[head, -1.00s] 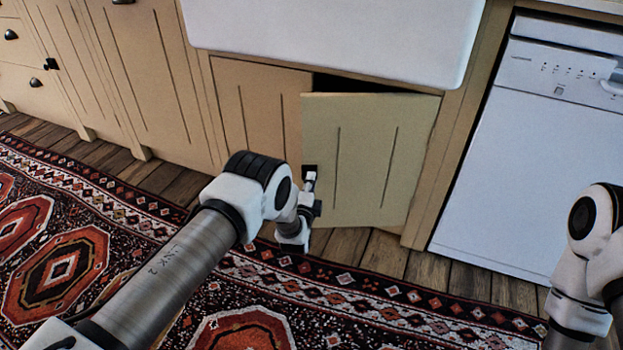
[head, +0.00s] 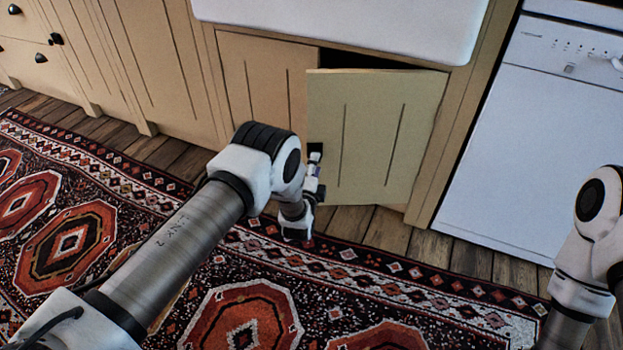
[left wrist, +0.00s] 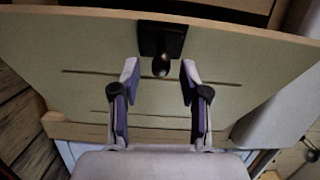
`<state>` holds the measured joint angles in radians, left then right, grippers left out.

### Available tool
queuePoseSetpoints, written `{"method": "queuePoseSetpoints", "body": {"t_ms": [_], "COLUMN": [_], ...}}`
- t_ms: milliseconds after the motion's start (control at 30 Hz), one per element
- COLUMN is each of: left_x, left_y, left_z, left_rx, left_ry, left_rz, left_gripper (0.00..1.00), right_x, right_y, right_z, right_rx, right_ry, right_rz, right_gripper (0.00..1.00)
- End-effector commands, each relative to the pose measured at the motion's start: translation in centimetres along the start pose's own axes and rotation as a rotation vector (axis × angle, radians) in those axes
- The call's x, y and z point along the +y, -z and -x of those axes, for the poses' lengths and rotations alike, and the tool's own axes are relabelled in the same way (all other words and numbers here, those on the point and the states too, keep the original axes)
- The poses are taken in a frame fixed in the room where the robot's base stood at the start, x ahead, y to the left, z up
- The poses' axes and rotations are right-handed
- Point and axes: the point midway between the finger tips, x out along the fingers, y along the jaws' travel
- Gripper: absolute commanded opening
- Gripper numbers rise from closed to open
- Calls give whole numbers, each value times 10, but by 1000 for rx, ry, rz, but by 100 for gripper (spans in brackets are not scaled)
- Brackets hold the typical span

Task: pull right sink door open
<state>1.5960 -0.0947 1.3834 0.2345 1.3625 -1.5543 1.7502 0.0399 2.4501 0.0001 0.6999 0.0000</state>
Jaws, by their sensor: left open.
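The right sink door (head: 375,140) stands ajar, its left edge swung out from the cabinet and its right side at the frame. Its dark knob and plate (head: 315,149) sit near the left edge; the left wrist view shows the knob (left wrist: 162,45) close up. My left gripper (head: 314,170) is in front of the knob. In the left wrist view its open fingers (left wrist: 160,72) stand one on each side of the knob's line, with the round knob end between or just beyond the tips. I see no finger touching it. My right gripper is out of view.
The white sink (head: 345,25) overhangs the doors. The left sink door (head: 265,85) is closed. A white dishwasher (head: 535,140) stands to the right. A patterned rug (head: 245,320) covers the floor in front. Part of my right arm shows at the right edge.

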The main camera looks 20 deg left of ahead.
Motion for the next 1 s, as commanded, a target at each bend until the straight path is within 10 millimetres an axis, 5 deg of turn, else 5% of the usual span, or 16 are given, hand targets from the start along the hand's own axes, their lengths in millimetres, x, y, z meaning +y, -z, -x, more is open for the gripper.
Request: {"method": "queuePoseSetpoints", "body": {"t_ms": [300,667,800,1000], "left_x": [1,0,0,10], "left_y": [2,1,1,0], "left_z": [78,94,94,94], "left_rx": [3,2,2,-7], "left_ry": [-3,1,1,-45], "left_rz": [-2,0,0,58], "left_gripper": [45,45,2,0], "right_x": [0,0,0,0], "right_y": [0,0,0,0], "right_z": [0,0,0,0], "right_rx": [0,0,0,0], "right_ry": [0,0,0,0], "right_rz": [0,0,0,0], "right_gripper": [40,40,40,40]}}
